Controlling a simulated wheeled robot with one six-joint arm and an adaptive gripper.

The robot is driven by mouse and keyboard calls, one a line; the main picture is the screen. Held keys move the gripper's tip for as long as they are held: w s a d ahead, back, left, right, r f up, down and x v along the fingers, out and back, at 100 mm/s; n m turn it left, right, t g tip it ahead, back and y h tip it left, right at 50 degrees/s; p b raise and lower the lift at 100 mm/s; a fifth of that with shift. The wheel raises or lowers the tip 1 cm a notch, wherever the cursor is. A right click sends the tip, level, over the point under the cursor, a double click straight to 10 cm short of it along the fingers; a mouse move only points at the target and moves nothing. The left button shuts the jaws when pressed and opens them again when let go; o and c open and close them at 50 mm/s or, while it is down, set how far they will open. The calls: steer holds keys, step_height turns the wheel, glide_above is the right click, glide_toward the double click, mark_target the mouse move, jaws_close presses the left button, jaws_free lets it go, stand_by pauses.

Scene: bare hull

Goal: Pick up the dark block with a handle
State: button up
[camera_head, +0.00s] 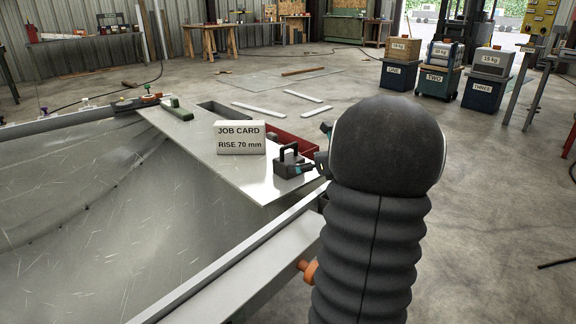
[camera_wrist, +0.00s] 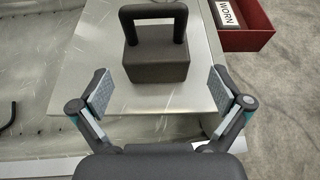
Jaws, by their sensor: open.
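The dark block with a handle (camera_wrist: 157,63) stands upright on a pale metal plate (camera_wrist: 193,97). In the wrist view it lies ahead of my gripper (camera_wrist: 160,92), roughly centred between the two open fingers. The fingers are apart from it and nothing is between the pads. In the head view the block (camera_head: 292,165) sits near the right corner of the plate (camera_head: 232,178). My arm hides most of my gripper there; a fingertip (camera_head: 321,160) shows just right of the block.
A white job card (camera_head: 240,137) stands on the plate left of the block. A red tray (camera_head: 290,141) lies behind it, with an item marked WORN (camera_wrist: 229,14). A green-handled tool (camera_head: 177,109) lies at the plate's far end. A metal rail (camera_head: 240,260) runs along the front.

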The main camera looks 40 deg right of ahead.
mark_target(289, 161)
steer(key=shift+a+x, duration=0.2)
steer(key=shift+x, duration=3.3)
steer(key=c, duration=1.5)
steer(key=shift+r, duration=0.15)
steer(key=shift+c, duration=0.9)
